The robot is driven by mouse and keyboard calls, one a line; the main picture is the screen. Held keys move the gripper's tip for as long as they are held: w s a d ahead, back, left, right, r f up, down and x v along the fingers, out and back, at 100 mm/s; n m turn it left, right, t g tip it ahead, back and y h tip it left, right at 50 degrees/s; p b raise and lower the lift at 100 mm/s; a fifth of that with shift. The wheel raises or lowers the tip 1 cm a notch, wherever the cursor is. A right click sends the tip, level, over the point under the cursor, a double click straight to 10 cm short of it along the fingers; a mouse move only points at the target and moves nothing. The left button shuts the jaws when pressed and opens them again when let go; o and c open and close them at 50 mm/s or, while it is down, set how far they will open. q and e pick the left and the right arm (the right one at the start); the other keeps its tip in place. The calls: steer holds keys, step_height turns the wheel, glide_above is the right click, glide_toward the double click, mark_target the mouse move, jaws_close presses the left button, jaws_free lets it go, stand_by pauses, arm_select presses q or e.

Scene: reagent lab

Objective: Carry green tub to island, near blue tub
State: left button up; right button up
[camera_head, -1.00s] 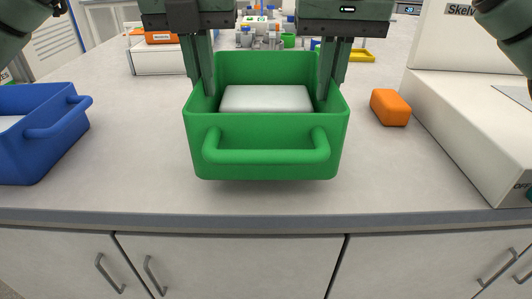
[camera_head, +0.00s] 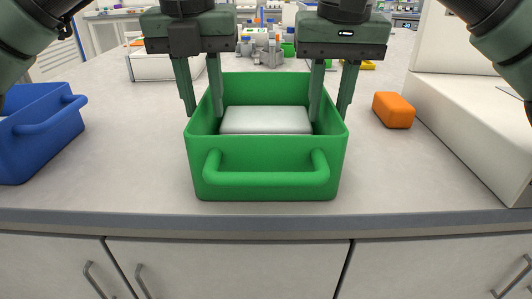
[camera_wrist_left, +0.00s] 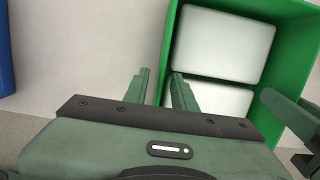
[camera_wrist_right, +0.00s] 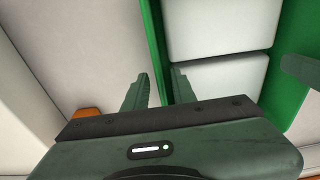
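The green tub (camera_head: 265,155) stands upright on the island's counter (camera_head: 120,180), near its front edge, with its handle facing me. White blocks (camera_head: 266,120) lie inside it. My left gripper (camera_head: 204,114) is open, one finger inside and one outside the tub's left wall. My right gripper (camera_head: 329,116) is open around the right wall in the same way. The wrist views show each wall between spread fingers, the left gripper (camera_wrist_left: 160,88) and the right gripper (camera_wrist_right: 158,90). The blue tub (camera_head: 35,150) stands to the left, partly cut off, with a clear gap between the tubs.
An orange block (camera_head: 394,110) lies right of the green tub. A large white machine (camera_head: 470,115) stands further right. A white box (camera_head: 165,66) and small lab items (camera_head: 262,50) are further back. Counter between the tubs is free.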

arm_select(q)
step_height(320, 180, up, 12)
steer(key=s, duration=0.1)
steer(key=shift+s, duration=0.4)
arm_select(e)
step_height(320, 180, up, 12)
steer(key=s, duration=0.1)
steer(key=shift+s, duration=0.4)
arm_select(q)
steer(key=o, duration=1.6)
